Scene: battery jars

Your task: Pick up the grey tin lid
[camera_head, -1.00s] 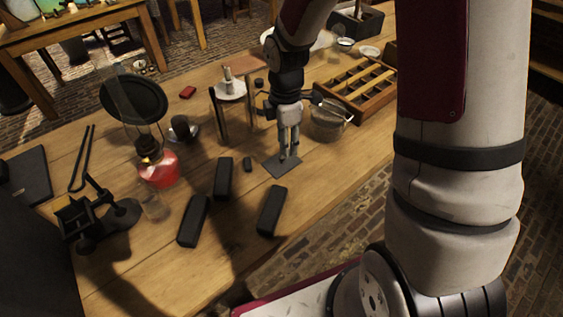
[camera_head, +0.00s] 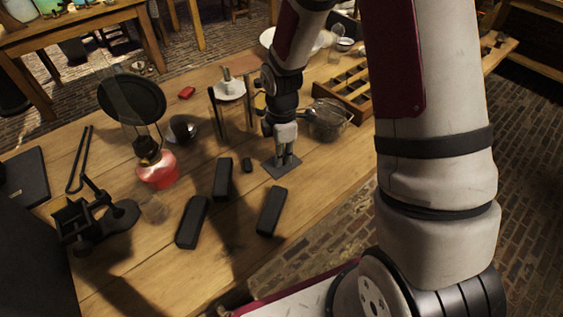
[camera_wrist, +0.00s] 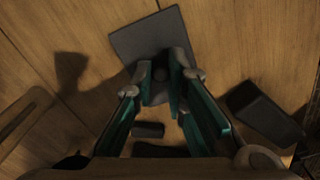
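The grey tin lid (camera_head: 276,172) is a flat, dark square plate lying on the wooden table. In the wrist view the lid (camera_wrist: 133,43) is below my fingertips, with a dark round knob (camera_wrist: 159,74) near its middle. My gripper (camera_head: 286,158) points straight down over the lid. In the wrist view my gripper (camera_wrist: 162,82) has its two fingers apart, one on each side of the knob. The gap between them is narrow. I cannot tell whether the pads touch the knob, which is partly hidden by them.
A glass jar with a sieve (camera_head: 328,120) stands close on the right.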

